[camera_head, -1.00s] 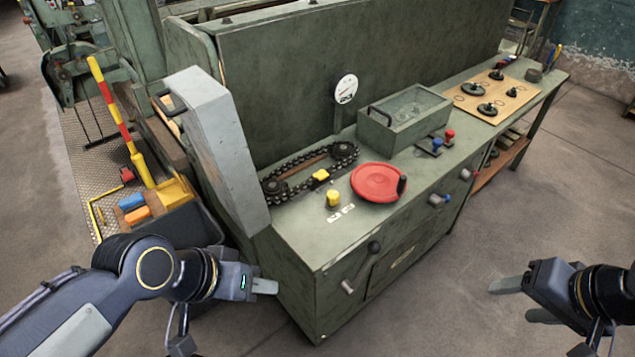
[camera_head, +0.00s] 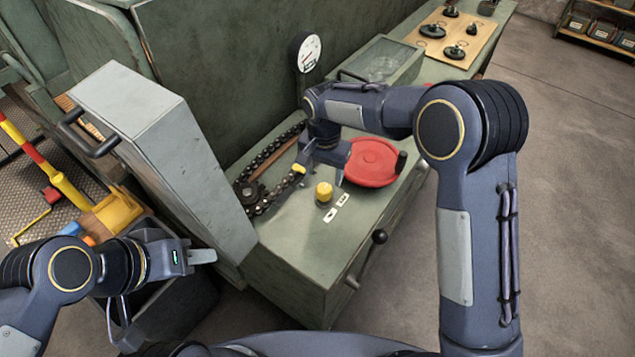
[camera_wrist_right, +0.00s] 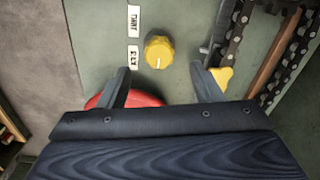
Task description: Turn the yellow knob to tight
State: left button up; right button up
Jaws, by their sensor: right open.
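The yellow knob (camera_head: 324,192) stands on the green cabinet top, left of and in front of the red handwheel (camera_head: 372,163). In the right wrist view the knob (camera_wrist_right: 159,52) shows a white pointer line towards the picture's bottom. Two small white labels (camera_wrist_right: 133,20) lie beside it; their lettering is hard to read. My right gripper (camera_head: 321,174) is open just behind the knob in the head view. In the wrist view its fingers (camera_wrist_right: 160,72) are spread, with the knob beyond the gap between them. My left gripper (camera_head: 202,257) is beside the cabinet, away from the knob; its jaw opening is unclear.
A chain loop (camera_head: 262,170) with a yellow piece (camera_head: 299,168) lies close to the right gripper. A gauge (camera_head: 308,52) and a lidded box (camera_head: 384,62) stand behind. A grey guard (camera_head: 150,130) rises at the left. A black-knobbed lever (camera_head: 379,237) sticks out in front.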

aim_at(324, 188)
notch_tip(324, 188, down, 6)
jog(key=shift+f+p, duration=0.15)
jog(key=shift+p, duration=0.25)
jog(key=c, duration=1)
